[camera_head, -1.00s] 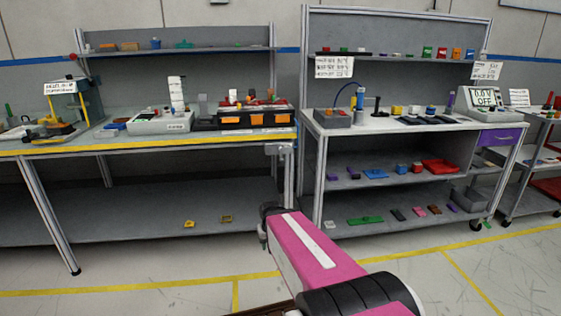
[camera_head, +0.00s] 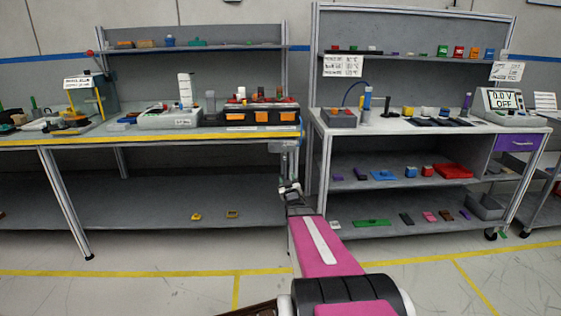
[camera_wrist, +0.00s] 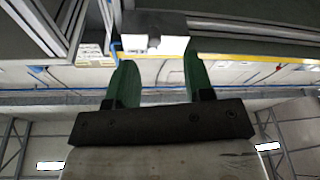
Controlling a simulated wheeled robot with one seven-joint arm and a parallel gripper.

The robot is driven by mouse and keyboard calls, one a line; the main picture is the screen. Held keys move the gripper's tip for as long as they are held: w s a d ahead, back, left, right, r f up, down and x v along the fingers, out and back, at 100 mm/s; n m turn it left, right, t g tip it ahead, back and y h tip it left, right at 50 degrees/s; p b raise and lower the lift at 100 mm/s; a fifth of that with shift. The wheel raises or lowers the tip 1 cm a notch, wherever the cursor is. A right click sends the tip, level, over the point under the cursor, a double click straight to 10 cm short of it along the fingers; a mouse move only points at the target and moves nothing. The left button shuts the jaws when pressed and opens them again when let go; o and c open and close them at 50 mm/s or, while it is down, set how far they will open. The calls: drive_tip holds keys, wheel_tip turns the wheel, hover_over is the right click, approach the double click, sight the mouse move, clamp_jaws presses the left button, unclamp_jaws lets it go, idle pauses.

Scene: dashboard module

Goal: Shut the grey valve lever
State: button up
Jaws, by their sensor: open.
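A small grey fitting (camera_head: 285,146) hangs at the front right corner of the left bench. It is too small to tell whether it is the valve lever; I make out no other clear grey lever. My gripper (camera_head: 290,190) is below this fitting in the head view, at the end of my pink arm. In the wrist view my gripper (camera_wrist: 160,68) has two green fingers spread apart with nothing between them. A dark block with a white lower face (camera_wrist: 155,38) shows beyond the fingertips, close to the bench's underside; I cannot tell whether they touch.
The left bench (camera_head: 60,142) has a yellow front edge and holds a toolbox (camera_head: 255,116) with orange fronts. The right bench (camera_head: 405,127) stands close beside it, with loaded lower shelves. The floor in front (camera_head: 150,250) is clear.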

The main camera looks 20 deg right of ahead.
sight(285, 159)
drive_tip(key=w+r, duration=0.2)
drive_tip(key=w, duration=0.1)
drive_tip(key=w+d+r+t, duration=0.1)
drive_tip(key=w, duration=0.2)
drive_tip(key=w+d+r+t, duration=0.1)
drive_tip(key=w+r, duration=0.1)
drive_tip(key=w, duration=0.1)
drive_tip(key=shift+w+d+r+n+y, duration=0.1)
drive_tip(key=shift+w+r+n+y, duration=0.2)
drive_tip(key=shift+w+r, duration=0.1)
clamp_jaws()
